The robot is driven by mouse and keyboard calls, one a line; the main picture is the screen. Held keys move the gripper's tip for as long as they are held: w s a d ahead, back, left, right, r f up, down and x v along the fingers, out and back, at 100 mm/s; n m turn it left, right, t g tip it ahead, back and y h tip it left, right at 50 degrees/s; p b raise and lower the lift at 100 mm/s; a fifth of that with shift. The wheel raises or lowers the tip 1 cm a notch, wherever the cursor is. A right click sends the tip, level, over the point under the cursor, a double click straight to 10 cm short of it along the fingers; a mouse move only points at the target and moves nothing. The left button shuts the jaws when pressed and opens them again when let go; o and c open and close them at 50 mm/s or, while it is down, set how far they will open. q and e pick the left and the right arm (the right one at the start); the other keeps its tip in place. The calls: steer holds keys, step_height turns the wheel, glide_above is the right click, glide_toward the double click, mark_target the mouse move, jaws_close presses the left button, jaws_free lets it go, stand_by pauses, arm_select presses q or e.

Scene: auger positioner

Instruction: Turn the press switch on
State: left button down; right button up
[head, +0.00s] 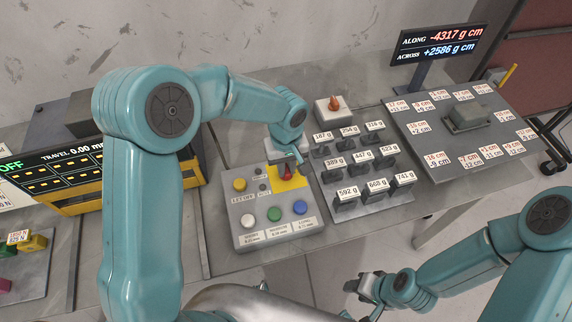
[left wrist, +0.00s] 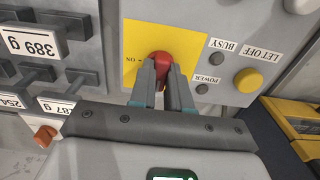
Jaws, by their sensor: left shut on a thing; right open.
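The press switch, a red knob (head: 286,173) on a yellow plate (head: 291,182), is at the back right of the grey control box (head: 247,235). In the left wrist view the red knob (left wrist: 160,62) is at the middle, with the word ON on the plate to its left. My left gripper (head: 287,157) reaches down from above and is shut on the knob, its two fingers (left wrist: 163,88) on either side. The fingers hide part of the knob, so its exact angle is hard to tell. My right gripper (head: 364,291) is open and empty, low and right of the box.
The box also bears a yellow LET OFF button (head: 239,184), white, blue and green buttons, and small dark lamps marked POWER and BUSY. Labelled weights (head: 361,155) stand to the right. A screen (head: 60,170) at left reads OFF and TRAVEL 0.00.

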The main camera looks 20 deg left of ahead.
arm_select(q)
steer(key=shift+f+m, duration=0.1)
steer(key=shift+m, duration=0.2)
steer(key=m+b, duration=0.1)
steer(key=m, duration=0.2)
steer(key=m+b, duration=0.1)
steer(key=m, duration=1.3)
steer(key=shift+p, duration=0.3)
steer(key=c, duration=1.4)
jaws_free()
steer(key=o, duration=0.3)
steer(key=shift+w, duration=0.15)
